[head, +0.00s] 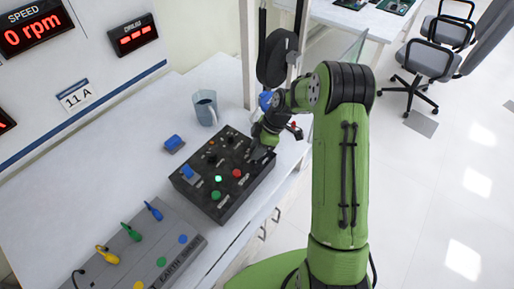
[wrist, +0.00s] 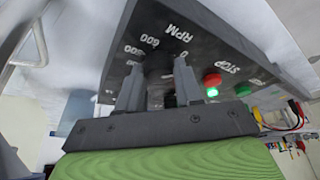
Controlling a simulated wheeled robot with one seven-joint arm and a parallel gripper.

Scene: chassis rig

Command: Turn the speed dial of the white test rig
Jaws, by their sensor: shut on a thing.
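The black control box (head: 222,175) lies on the white bench, below a white panel whose red display (head: 32,28) reads 0 rpm under SPEED. My gripper (head: 259,152) is at the box's far right part. In the wrist view my gripper (wrist: 161,80) has its two fingers either side of the speed dial (wrist: 160,72), by the RPM scale marked 0 to 600, and is shut on it. The dial is mostly hidden by the fingers, so its pointer cannot be read. A red STOP button (wrist: 212,80) and a green button (wrist: 243,89) sit to the right of the fingers.
A grey earthing strip (head: 150,250) with coloured plugs lies at the front left. A black post-mounted part (head: 278,57) rises near my arm. Open floor lies right.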

